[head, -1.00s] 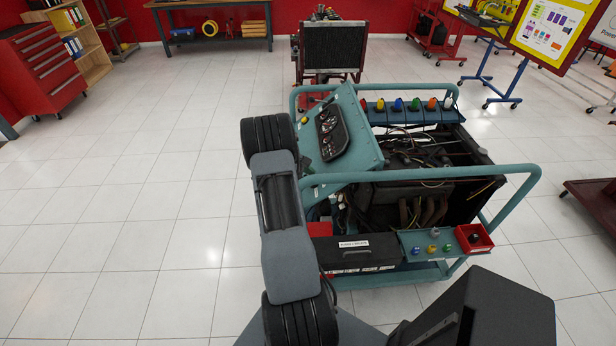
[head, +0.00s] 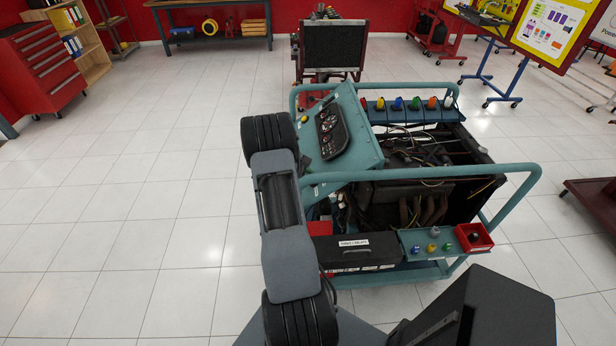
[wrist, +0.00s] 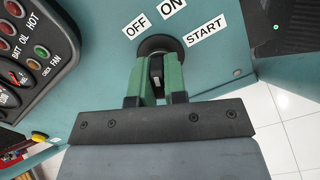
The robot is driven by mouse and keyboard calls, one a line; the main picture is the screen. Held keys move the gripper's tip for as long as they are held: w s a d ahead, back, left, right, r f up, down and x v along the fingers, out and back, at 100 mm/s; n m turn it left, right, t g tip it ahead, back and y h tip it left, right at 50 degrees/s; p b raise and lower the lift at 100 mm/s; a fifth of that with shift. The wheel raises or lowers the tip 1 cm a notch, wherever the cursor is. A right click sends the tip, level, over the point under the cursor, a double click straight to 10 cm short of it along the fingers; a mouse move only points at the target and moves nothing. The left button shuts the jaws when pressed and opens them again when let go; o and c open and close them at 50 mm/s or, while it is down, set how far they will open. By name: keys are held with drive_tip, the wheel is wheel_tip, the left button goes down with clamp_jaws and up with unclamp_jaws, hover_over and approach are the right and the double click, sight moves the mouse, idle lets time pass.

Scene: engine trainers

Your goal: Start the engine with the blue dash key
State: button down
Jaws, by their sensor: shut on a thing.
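The dash panel (head: 343,125) of the teal engine trainer faces my arm in the head view. In the wrist view its ignition switch (wrist: 160,44) is a round black collar with OFF, ON and START labels around it. My gripper (wrist: 158,75) has its green fingers right at the switch, shut on a small dark key head with a pale strip (wrist: 157,68). No blue shows on it, and its shaft and exact angle against the labels are hidden. In the head view my gripper is hidden behind my arm.
Gauges and warning lights (wrist: 28,45) sit left of the switch. Teal tube rails (head: 430,173) surround the engine. Coloured knobs line a rear rack (head: 420,115), and others sit on a front shelf (head: 428,240). The floor left of the trainer is clear.

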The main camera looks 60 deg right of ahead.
drive_tip(key=shift+f, duration=0.15)
drive_tip(key=m+b, duration=0.2)
drive_tip(key=b, duration=0.1)
drive_tip(key=shift+f, duration=0.15)
drive_tip(key=m+b, duration=0.3)
drive_tip(key=shift+y, duration=0.3)
drive_tip(key=m+b, duration=0.3)
drive_tip(key=shift+b, duration=0.3)
drive_tip(key=shift+m+b, duration=1.1)
drive_tip(key=shift+m, duration=0.4)
drive_tip(key=shift+r, duration=0.2)
